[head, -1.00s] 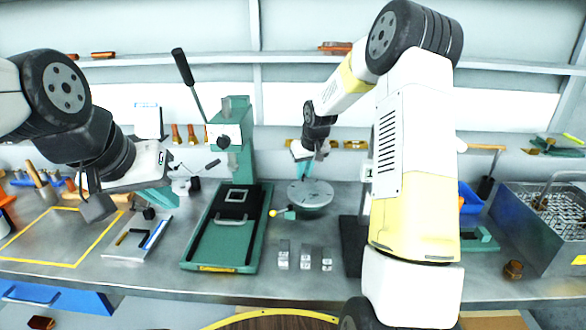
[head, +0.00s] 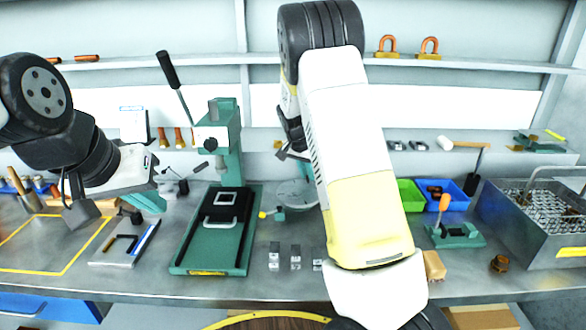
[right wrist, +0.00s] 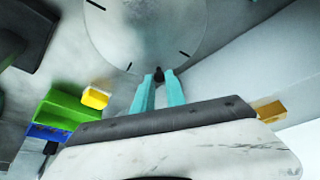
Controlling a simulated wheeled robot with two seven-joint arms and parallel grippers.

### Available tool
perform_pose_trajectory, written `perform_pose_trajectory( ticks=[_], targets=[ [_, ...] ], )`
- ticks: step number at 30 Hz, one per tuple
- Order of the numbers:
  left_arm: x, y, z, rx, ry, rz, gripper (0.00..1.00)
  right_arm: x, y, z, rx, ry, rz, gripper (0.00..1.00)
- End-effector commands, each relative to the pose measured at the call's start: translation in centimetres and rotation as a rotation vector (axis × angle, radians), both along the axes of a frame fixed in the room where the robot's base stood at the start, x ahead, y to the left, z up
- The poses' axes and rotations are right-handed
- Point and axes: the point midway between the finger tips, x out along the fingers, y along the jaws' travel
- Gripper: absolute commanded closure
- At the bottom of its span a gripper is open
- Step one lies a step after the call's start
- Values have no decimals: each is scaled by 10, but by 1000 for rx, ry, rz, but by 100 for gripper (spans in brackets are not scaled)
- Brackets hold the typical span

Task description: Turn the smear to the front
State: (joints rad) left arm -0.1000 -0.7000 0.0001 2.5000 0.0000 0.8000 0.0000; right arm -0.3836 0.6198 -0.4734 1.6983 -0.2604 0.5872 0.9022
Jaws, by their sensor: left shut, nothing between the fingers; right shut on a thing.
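A round grey metal disc (head: 296,192) with short dark marks lies flat at the back middle of the bench, partly covered by my right arm in the head view. It fills the top of the right wrist view (right wrist: 150,28). My right gripper (right wrist: 159,78) is shut on a small dark knob (right wrist: 158,73) at the disc's rim. In the head view my right fingers are hidden behind my arm. I cannot make out a smear on the visible part of the disc. My left gripper (head: 150,200) is shut and empty above the bench at the left.
A green press (head: 222,185) stands left of the disc. A yellow-tipped green lever (head: 265,214) sits at the disc's near left. Small metal blocks (head: 295,256) lie in front. Green (head: 408,196) and blue bins (head: 447,195) and a wire basket tray (head: 535,215) are at right.

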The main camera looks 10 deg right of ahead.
Motion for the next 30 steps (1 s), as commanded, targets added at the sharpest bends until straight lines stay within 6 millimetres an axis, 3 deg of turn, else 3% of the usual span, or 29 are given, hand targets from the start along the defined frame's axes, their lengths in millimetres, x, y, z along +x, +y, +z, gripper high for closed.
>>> perform_pose_trajectory(
  ticks=[13,30],
  targets=[
    [0,0,0,0,0,0,100,-10,-8,-1,-1,2,-243,100],
    [0,0,0,0,0,0,100,-12,-8,-1,1,3,-285,100]
  ],
)
